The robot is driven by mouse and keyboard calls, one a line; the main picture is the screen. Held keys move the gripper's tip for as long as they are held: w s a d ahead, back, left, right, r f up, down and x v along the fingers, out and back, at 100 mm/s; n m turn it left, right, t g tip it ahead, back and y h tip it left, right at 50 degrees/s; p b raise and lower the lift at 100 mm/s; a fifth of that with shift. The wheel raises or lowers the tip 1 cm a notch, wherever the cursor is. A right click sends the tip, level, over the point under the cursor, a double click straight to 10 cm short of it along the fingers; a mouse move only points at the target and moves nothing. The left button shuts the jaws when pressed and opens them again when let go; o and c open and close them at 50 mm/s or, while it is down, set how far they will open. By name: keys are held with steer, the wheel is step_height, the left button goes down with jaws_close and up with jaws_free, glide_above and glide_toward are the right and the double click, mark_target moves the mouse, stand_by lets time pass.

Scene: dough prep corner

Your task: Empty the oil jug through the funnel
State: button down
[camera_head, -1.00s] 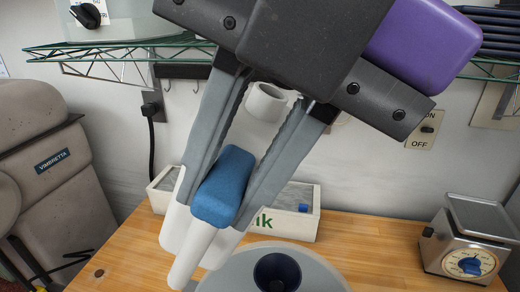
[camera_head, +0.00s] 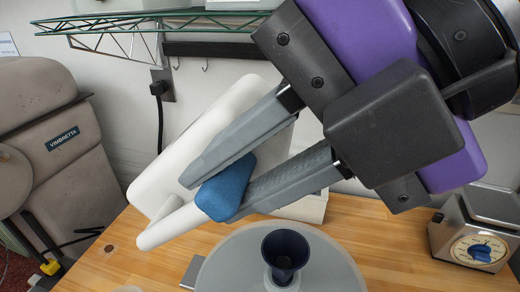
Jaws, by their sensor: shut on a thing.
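My gripper (camera_head: 222,192) is shut on the blue grip (camera_head: 226,188) of the white oil jug (camera_head: 215,125). The jug is held in the air, strongly tilted, with its white handle end (camera_head: 165,228) low at the left. Its mouth is hidden behind my gripper, and no oil shows. The dark blue funnel (camera_head: 285,252) stands upright in the middle of a round grey lid (camera_head: 235,268), below and to the right of the blue grip. The jug and the funnel are apart in the picture.
A wooden worktop (camera_head: 95,265) carries the lid, with bare wood at the left. A scale (camera_head: 475,238) stands at the right. A white box (camera_head: 310,207) is partly hidden behind my gripper. A beige mixer (camera_head: 60,140) stands left; a green wire shelf (camera_head: 125,28) hangs above.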

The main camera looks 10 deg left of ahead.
steer(key=shift+f+y+b, duration=0.5)
steer(key=shift+f+b, duration=0.1)
steer(key=shift+b, duration=0.2)
steer(key=shift+f+y+b, duration=0.4)
steer(key=shift+b, duration=0.3)
steer(key=shift+f+y+b, duration=1)
steer(key=shift+f+b, duration=0.35)
steer(key=shift+b, duration=1.85)
step_height(320, 180, down, 7)
steer(key=y+b, duration=0.5)
steer(key=b, duration=0.9)
steer(key=shift+d, duration=0.15)
steer(key=shift+d+r+y+b, duration=0.2)
steer(key=shift+r+y+b, duration=0.2)
steer(key=shift+y+b, duration=0.45)
stand_by(0.6)
